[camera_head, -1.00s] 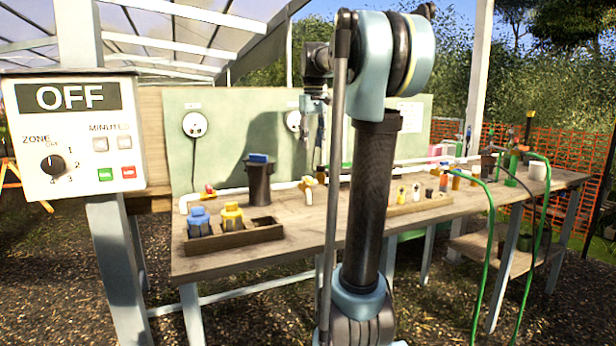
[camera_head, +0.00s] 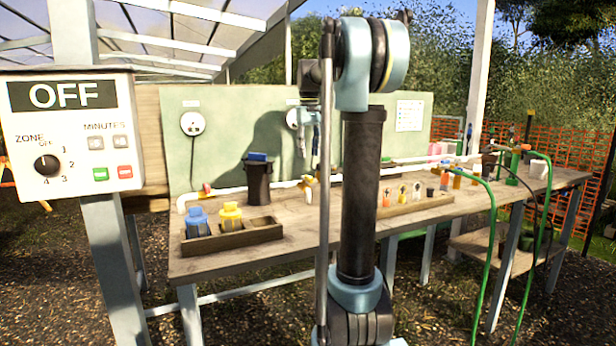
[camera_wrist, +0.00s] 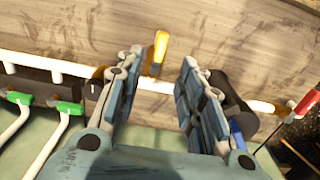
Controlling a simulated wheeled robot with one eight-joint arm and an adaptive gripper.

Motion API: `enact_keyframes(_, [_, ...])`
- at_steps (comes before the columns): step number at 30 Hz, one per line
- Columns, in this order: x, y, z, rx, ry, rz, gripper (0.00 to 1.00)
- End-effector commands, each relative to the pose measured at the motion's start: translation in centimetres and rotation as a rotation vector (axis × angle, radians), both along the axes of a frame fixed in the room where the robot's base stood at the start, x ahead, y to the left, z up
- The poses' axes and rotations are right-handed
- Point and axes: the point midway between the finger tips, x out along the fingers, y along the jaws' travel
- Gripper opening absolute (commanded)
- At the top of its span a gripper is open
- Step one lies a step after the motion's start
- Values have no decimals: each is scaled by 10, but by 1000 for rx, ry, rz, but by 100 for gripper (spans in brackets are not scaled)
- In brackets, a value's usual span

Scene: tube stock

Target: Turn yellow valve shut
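The yellow valve handle (camera_wrist: 160,48) shows in the wrist view between and beyond my fingertips. It lies crosswise to the white pipe (camera_wrist: 270,104). In the head view the yellow valve (camera_head: 308,182) sits on the pipe along the back of the bench. My gripper (camera_wrist: 162,58) is open, with no object held and a gap on each side of the handle. In the head view my gripper (camera_head: 308,140) hangs above the valve near the green board, partly hidden by my arm.
A red valve (camera_head: 206,189) and a dark canister with a blue top (camera_head: 258,182) stand left of the yellow valve. Green handles (camera_wrist: 68,107) show in the wrist view. A wooden tray (camera_head: 232,238) holds blue and yellow bottles. A control box (camera_head: 72,135) reads OFF.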

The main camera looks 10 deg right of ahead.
Motion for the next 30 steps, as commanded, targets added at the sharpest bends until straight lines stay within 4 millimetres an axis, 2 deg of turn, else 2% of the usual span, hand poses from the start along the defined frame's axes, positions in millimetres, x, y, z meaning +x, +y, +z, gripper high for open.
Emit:
enact_keyframes(9, [0, 0, -56, 0, 0, 0, 35])
enact_keyframes(15, [0, 0, -81, 0, 0, 0, 35])
enact_keyframes(21, [0, 0, -92, 0, 0, 0, 35])
enact_keyframes(30, [0, 0, -93, 0, 0, -1, 33])
